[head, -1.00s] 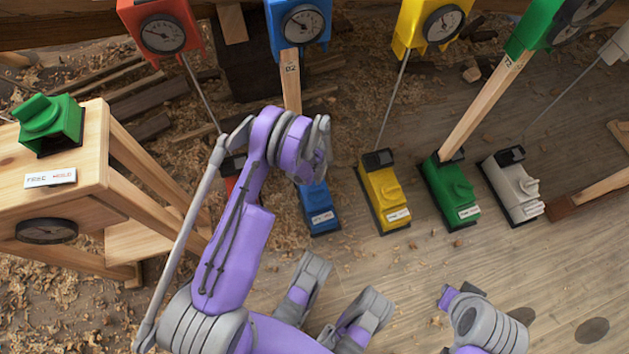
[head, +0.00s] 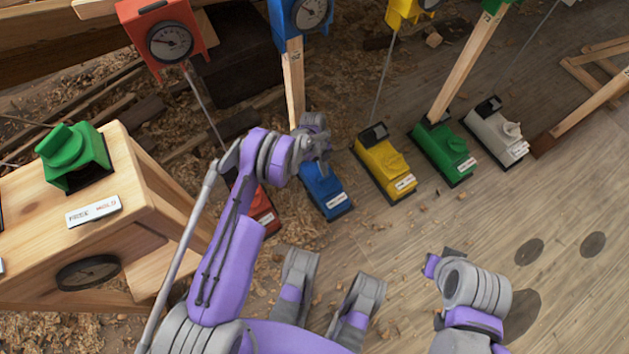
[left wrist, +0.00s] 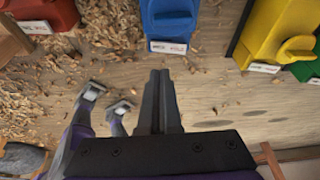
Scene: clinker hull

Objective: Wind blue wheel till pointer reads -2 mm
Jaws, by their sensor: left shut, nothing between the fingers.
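The blue unit (head: 326,192) stands on the floor in the middle of the head view, with a pale label on its front end. A wooden post runs from it up to a blue dial box (head: 292,22), whose round gauge (head: 312,11) is cut by the top edge. The pointer is too small to read. My left gripper (head: 321,153) is over the rear of the blue unit and hides part of it; I cannot make out the wheel. In the left wrist view the left fingers (left wrist: 158,75) are shut and empty, near the labelled end of the blue unit (left wrist: 170,22).
A red unit (head: 263,212) stands left of the blue one, partly behind my arm. Yellow (head: 384,166), green (head: 441,153) and white (head: 495,134) units stand to the right. A wooden stand (head: 140,165) bears a green block at the left.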

